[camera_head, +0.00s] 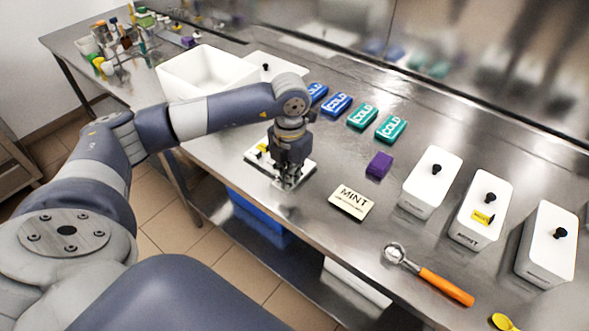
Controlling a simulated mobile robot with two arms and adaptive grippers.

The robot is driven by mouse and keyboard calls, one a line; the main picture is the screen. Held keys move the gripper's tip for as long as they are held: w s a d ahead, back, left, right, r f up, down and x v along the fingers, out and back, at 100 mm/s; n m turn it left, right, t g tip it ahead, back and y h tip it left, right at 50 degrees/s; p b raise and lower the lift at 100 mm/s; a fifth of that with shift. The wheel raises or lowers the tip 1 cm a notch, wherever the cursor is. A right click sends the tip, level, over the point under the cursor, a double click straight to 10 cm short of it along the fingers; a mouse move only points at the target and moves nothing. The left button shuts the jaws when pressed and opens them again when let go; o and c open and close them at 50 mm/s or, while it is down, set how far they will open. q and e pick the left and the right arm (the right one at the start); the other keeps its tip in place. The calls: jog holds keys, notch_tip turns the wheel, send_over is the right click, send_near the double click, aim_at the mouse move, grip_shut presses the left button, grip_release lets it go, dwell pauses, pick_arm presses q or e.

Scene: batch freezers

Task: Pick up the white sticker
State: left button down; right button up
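A pale cream-white card printed MINT (351,202) lies flat on the steel table, right of my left gripper. My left gripper (288,181) points down near the table's front edge. It is over or just in front of a white flat piece (306,167), which carries a small yellow patch (262,148). The gripper and wrist hide the middle of that piece. The fingers are small and dark, so their opening and any contact cannot be made out. My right gripper is not in view.
Three white lidded containers (431,183) stand at the right; the middle one has a yellow label (483,217). An orange-handled scoop (444,286) lies in front. Blue and teal COLD packs (362,116) and a purple block (379,165) lie behind. A white bin (190,72) stands at the left.

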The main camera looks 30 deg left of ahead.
pick_arm(q)
jog(key=s+d+r+b, duration=0.15)
jog(key=s+d, duration=0.25)
jog(key=s, duration=0.5)
jog(key=shift+a+r+p, duration=0.15)
jog(key=shift+r+p, duration=1.05)
jog(key=shift+r, duration=1.55)
